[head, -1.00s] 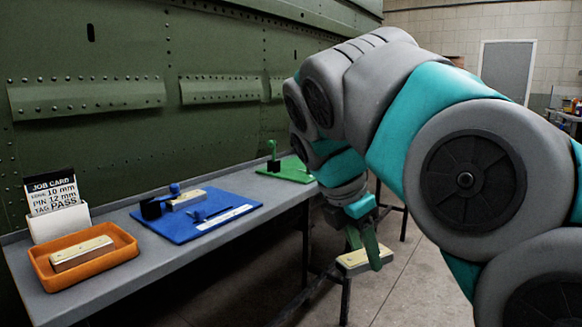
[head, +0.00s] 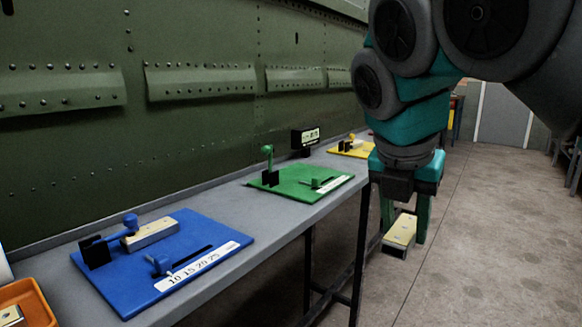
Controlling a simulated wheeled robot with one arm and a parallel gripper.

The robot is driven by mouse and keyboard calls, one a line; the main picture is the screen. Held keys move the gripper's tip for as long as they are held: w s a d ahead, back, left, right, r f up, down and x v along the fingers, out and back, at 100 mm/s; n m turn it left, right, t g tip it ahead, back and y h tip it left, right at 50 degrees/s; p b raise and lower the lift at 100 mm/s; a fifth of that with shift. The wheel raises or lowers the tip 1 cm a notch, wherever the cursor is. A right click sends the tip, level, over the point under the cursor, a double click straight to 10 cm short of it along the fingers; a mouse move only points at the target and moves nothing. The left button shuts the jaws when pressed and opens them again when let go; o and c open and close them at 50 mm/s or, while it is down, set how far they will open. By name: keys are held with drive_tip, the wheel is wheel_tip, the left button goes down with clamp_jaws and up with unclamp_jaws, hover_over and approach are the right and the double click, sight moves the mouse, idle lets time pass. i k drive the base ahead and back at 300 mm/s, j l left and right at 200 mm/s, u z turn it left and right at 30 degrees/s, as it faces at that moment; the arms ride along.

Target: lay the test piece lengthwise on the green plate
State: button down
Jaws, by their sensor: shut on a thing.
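The test piece (head: 401,231) is a pale cream rectangular block with dark sides. My gripper (head: 405,212) is shut on it and holds it in the air off the bench's front edge, over the floor. The block's long side points roughly toward the camera. The green plate (head: 283,188) lies on the bench to the left of my gripper. It carries a green upright with a knob and black block at its back left, a small green slider and a white scale strip along its front. No block lies on it.
A blue plate (head: 215,232) holds another block (head: 150,234) and blue fixtures. An orange tray (head: 36,297) is at the lower left. A yellow plate (head: 347,150) and a black display box (head: 305,137) stand farther along the bench (head: 240,271). The green riveted wall runs behind; floor right is open.

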sight(292, 176)
drive_tip(key=i, duration=1.25)
